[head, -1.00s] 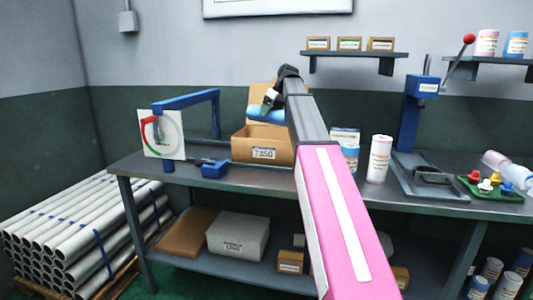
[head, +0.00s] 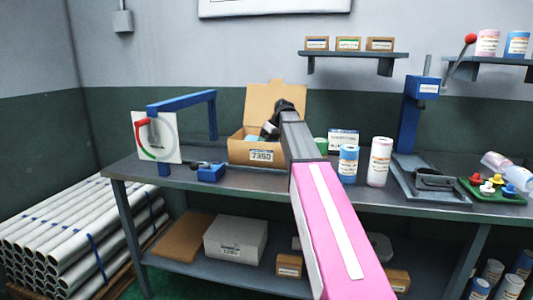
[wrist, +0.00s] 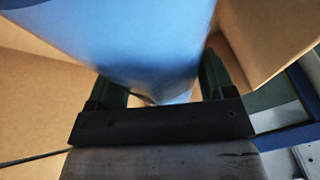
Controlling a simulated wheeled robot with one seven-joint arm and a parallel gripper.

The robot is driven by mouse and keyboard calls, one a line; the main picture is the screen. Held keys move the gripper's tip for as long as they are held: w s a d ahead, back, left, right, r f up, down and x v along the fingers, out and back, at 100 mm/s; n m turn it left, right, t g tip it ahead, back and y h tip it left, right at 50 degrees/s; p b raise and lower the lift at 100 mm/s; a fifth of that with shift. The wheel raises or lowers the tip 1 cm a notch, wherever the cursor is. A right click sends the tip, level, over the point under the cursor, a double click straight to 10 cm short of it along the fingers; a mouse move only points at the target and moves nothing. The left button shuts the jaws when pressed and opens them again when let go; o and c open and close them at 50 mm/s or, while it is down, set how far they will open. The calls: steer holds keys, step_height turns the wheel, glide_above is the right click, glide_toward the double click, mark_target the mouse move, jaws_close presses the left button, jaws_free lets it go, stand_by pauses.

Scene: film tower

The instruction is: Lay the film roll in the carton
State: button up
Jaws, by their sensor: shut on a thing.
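The open cardboard carton (head: 240,153), labelled 7350, stands on the bench with its lid flap (head: 270,102) raised behind. My gripper (head: 268,132) reaches down into the carton's opening in the head view. In the wrist view my gripper (wrist: 158,88) is shut on the blue film roll (wrist: 150,42), with one dark finger on each side of it. Brown carton walls surround the roll there. In the head view the roll is mostly hidden by the carton's front wall and my gripper. Whether the roll touches the carton floor cannot be seen.
A blue-framed dial stand (head: 158,140) is left of the carton. A blue canister (head: 348,165) and a white canister (head: 380,162) stand to the right. Farther right are a blue lever press (head: 418,125) and a green tray (head: 492,197).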

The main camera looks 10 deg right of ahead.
steer(key=shift+f, duration=2.1)
steer(key=o, duration=1.3)
steer(key=v, duration=1.2)
